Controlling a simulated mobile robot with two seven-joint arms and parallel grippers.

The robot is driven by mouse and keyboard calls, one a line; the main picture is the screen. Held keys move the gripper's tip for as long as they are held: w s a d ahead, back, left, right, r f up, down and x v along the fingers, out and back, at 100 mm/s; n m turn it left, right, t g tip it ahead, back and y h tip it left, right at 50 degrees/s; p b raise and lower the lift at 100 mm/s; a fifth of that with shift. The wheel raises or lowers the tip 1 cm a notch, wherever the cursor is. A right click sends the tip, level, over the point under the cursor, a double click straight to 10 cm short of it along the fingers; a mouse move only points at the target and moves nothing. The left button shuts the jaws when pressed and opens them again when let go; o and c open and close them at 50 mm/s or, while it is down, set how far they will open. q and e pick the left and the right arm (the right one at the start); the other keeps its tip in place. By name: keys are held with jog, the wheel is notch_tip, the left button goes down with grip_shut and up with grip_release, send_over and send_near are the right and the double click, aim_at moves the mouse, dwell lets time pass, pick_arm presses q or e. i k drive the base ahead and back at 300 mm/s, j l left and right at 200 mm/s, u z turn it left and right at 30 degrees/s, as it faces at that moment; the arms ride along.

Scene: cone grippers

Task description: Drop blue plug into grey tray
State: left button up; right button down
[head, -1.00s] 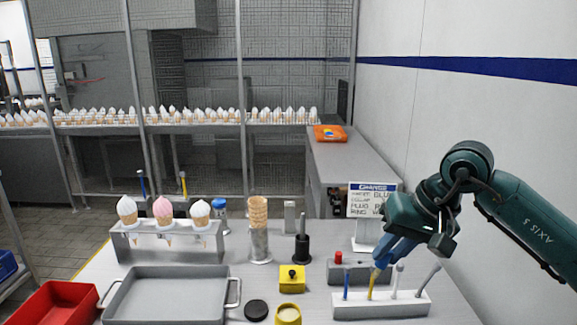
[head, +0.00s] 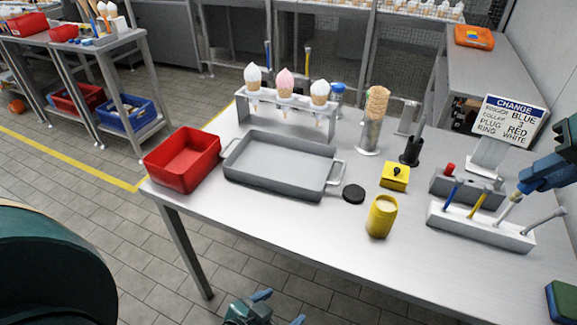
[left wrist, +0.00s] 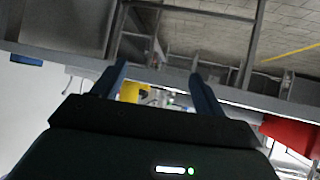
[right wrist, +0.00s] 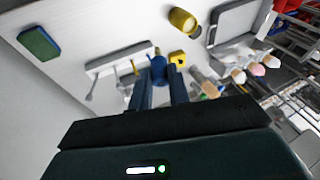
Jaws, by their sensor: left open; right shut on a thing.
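The grey tray (head: 280,165) is an empty shallow pan with side handles, left of centre on the table in the head view. It shows in part in the right wrist view (right wrist: 235,22). My right gripper (head: 522,186) is at the right edge, near the white tool rack. In the right wrist view its fingers (right wrist: 157,78) are shut on a small blue thing (right wrist: 157,63), seemingly the blue plug. In the head view the plug cannot be made out. My left gripper (head: 280,308) is open and empty, in front of the table's front edge.
The white rack (head: 480,226) holds several upright tools below my right gripper. A yellow cup (head: 381,218), a yellow box (head: 395,177) and a black disc (head: 353,193) lie between rack and tray. A red bin (head: 183,160) stands left of the tray, a cone holder (head: 287,117) behind it.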

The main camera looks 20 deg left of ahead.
aim_at(287, 167)
jog(key=i+j+u, duration=0.55)
jog(key=j+u, duration=0.15)
jog(key=j, duration=0.2)
jog(key=i+j+u, duration=0.35)
